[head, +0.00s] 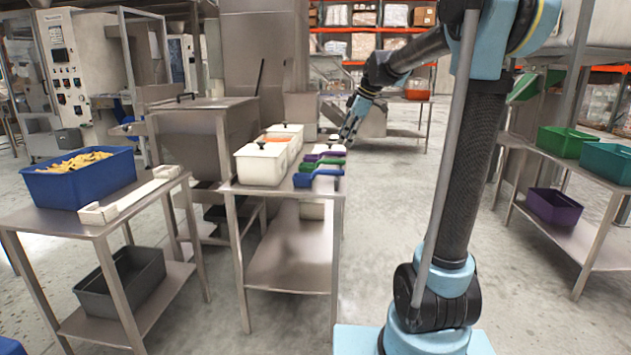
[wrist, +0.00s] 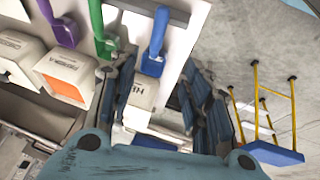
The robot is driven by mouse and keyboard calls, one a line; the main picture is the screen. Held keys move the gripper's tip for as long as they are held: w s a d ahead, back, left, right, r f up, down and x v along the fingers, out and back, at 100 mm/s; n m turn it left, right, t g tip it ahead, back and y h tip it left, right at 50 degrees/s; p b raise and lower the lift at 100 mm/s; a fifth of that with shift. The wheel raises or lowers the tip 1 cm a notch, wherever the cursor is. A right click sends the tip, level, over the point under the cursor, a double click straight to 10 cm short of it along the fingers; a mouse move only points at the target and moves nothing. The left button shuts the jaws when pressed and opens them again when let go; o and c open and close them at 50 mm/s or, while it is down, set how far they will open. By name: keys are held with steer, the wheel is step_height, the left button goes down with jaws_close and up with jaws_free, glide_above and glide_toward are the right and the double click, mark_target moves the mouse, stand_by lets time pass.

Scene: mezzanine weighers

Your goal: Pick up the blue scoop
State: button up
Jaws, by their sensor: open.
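The blue scoop (head: 318,174) lies at the near right end of the middle steel table's top (head: 230,187), in front of a green and a purple scoop. In the wrist view the blue scoop (wrist: 158,38) appears ahead of my fingertips, its wide end lying in line with the gap between them. My gripper (wrist: 159,68) is open, with nothing between its fingers. In the head view my gripper (head: 346,134) is at the right end of the table, behind and above the scoops. The head view does not show its fingers clearly.
A green scoop (wrist: 99,30) and a purple scoop (wrist: 58,27) lie beside the blue one. White lidded bins (head: 260,164) stand left of the scoops. A blue tub of yellow pieces (head: 80,180) is on the left table. Open floor (head: 385,200) lies right of the middle table.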

mark_target(327, 172)
steer(key=x, duration=1.7)
steer(key=shift+w+a, duration=0.35)
steer(key=shift+w, duration=0.05)
jaws_close()
